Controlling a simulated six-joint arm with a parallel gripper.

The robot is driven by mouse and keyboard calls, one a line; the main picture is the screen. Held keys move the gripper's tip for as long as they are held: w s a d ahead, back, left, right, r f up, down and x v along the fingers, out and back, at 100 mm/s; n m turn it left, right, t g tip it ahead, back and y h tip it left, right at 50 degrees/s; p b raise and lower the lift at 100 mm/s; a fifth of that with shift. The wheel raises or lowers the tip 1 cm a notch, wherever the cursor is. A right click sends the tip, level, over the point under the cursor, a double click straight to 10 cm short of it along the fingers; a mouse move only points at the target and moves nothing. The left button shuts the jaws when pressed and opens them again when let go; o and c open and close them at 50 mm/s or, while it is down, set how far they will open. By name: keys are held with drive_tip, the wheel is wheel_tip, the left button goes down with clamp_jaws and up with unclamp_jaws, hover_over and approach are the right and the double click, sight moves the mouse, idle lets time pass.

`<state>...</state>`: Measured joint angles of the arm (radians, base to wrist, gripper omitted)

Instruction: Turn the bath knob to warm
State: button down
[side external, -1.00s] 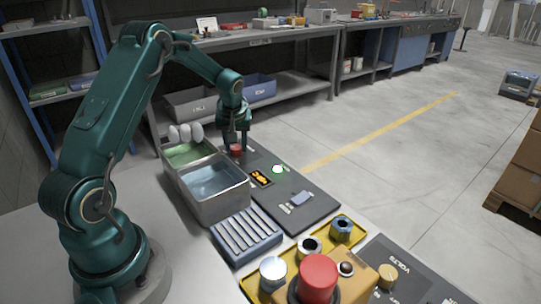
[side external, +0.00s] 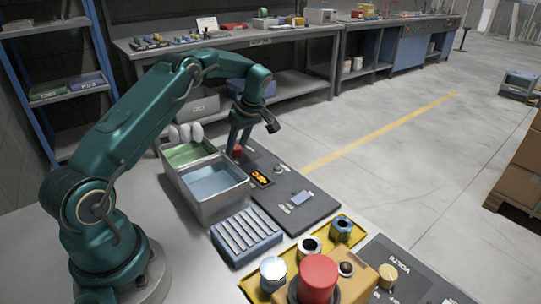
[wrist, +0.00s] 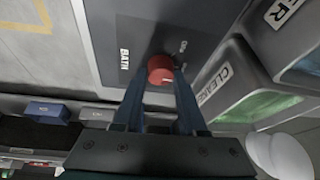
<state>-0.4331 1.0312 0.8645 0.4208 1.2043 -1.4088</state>
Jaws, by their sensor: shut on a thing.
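The red bath knob (side external: 238,150) is at the far end of the dark control panel (side external: 318,213), partly hidden by my gripper (side external: 237,143) in the side view. In the wrist view the knob (wrist: 160,68) sits between the two fingers of my gripper (wrist: 158,82), which is shut on it. The word BATH is printed beside it. Small labels lie near the knob, too small to read surely. My wrist is tilted over the panel. An orange display (side external: 262,178) is lit, and a round lamp (side external: 278,169) beside it looks dark.
Two metal tanks, one with green liquid (side external: 187,153) and one with blue (side external: 212,182), stand close to the panel. White rounded pieces (side external: 186,132) are by the green tank. A ribbed blue block (side external: 246,237) and yellow tray (side external: 344,220) lie nearer the camera.

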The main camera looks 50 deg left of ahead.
drive_tip(key=shift+n, duration=0.4)
drive_tip(key=shift+d, duration=0.1)
drive_tip(key=shift+c, duration=2.3)
unclamp_jaws()
drive_tip(key=shift+v, duration=2.55)
drive_tip(key=shift+w, duration=0.1)
